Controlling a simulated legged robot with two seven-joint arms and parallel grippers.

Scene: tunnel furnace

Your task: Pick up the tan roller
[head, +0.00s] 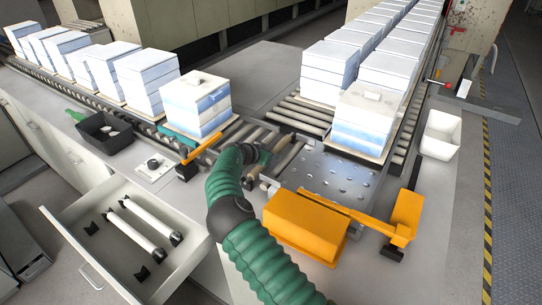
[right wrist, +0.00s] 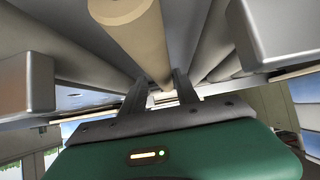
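The tan roller (head: 256,171) lies at the near end of the roller conveyor, slanting, with a dark end toward me; my gripper hides part of it. In the right wrist view the tan roller (right wrist: 136,38) runs away from the camera, its round end close at the top. My right gripper (head: 264,156), on the green arm, is at the roller. Its two dark fingers (right wrist: 162,92) stand on either side of the roller's line and look apart; contact cannot be made out. My left gripper is in neither view.
White block stacks stand on the conveyors left (head: 197,104) and right (head: 364,118) of the gap. An orange box (head: 304,228) and orange arm fixture (head: 405,218) are at front right. An open drawer (head: 85,222) holds two white rollers (head: 142,231). A black bin (head: 104,133) sits left.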

